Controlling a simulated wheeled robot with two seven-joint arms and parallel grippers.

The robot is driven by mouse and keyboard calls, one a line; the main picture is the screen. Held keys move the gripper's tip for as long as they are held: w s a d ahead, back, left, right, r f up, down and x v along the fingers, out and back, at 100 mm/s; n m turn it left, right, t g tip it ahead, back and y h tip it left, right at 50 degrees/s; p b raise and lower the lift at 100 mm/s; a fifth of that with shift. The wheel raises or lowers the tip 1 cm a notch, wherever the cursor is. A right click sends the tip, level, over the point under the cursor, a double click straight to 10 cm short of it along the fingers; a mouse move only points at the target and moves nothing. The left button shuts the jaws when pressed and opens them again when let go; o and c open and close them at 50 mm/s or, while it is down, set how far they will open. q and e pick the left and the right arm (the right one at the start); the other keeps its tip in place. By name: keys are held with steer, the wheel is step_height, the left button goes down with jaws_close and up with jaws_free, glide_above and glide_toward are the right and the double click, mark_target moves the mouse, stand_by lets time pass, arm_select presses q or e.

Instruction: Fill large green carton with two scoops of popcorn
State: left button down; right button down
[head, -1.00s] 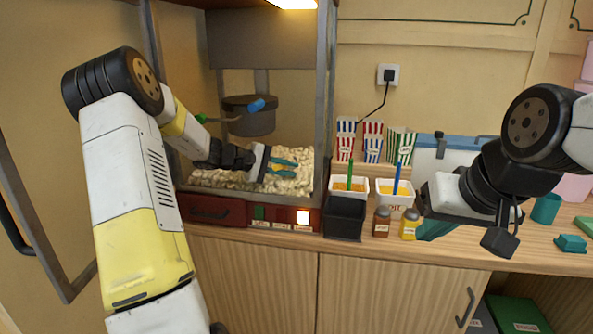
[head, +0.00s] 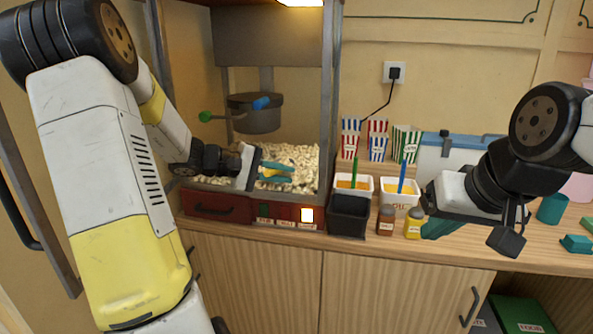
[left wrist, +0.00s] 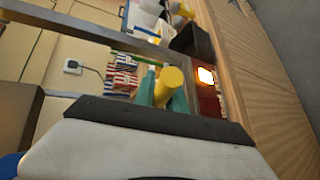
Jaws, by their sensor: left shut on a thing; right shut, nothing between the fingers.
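My left gripper (head: 275,172) is inside the popcorn machine, just over the heap of popcorn (head: 300,160). Its teal fingers are shut on a yellow handle (left wrist: 168,84), seen nearly end-on in the left wrist view. I cannot make out a scoop's bowl in either view. Green-and-white striped cartons (head: 406,142) stand on the wooden shelf right of the machine, beside red and blue striped ones (head: 350,140). I cannot tell the green sizes apart clearly. My right gripper (head: 437,228) is shut and empty over the counter, right of the yellow-lidded jar.
The machine's metal post (head: 331,100) stands between the popcorn and cartons. A kettle (head: 254,113) hangs above my left gripper. A black bin (head: 348,216), two white tubs (head: 400,197), a brown jar (head: 386,221) and a yellow jar (head: 413,225) crowd the counter.

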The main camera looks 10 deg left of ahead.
arm_select(q)
steer(key=s, duration=0.7)
steer(key=shift+s+r, duration=0.35)
steer(key=shift+r, duration=0.05)
steer(key=shift+s+a, duration=0.1)
